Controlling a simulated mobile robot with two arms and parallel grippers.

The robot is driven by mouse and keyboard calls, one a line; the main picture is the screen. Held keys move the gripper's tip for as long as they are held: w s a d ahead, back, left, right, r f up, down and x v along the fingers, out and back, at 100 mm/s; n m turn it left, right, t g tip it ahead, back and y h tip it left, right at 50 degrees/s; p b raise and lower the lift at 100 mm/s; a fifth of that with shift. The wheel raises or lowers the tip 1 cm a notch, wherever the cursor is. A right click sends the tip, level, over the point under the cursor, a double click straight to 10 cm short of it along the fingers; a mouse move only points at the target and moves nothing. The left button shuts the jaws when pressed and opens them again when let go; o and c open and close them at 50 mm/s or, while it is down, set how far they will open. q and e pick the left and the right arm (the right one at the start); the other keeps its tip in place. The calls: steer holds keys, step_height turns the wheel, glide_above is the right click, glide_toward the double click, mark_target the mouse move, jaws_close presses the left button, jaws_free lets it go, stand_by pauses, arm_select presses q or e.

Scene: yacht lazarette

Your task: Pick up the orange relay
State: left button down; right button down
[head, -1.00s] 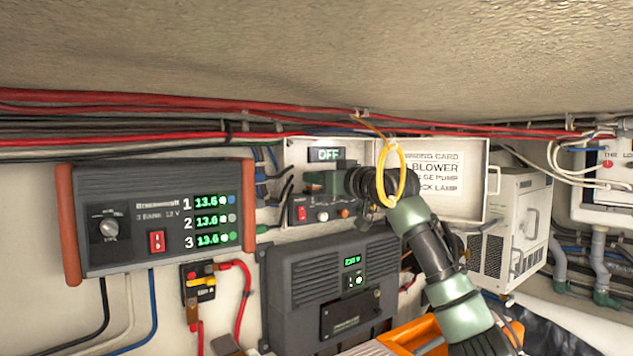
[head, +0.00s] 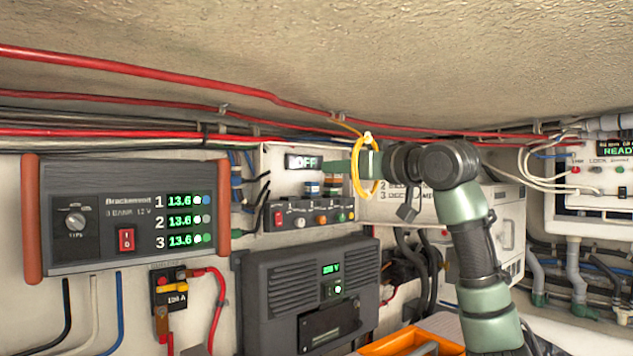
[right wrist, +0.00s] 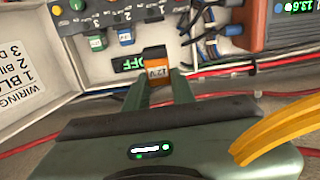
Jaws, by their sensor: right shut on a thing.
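The orange relay (right wrist: 157,70), marked 12V, sits between the two fingertips of my right gripper (right wrist: 160,84) in the right wrist view. The gripper is shut on it. In the head view my right gripper (head: 328,165) is in front of the open relay box, beside the OFF display (head: 303,162). I cannot make out the relay clearly there. Below the fingers, a blue relay (head: 312,187) and a green relay (head: 332,187) stand in the box; they also show in the right wrist view as blue (right wrist: 125,37) and green (right wrist: 97,43). My left gripper is not in view.
A yellow ring (head: 357,180) hangs from the cables close to my right wrist; I cannot tell if it encircles the gripper. A battery charger (head: 130,262) is at left, a dark inverter (head: 290,300) below. Red cables run overhead under the low ceiling.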

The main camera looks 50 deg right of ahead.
steer(key=s+a+b, duration=0.1)
steer(key=s+a, duration=0.1)
steer(key=s, duration=1.5)
steer(key=shift+b, duration=0.35)
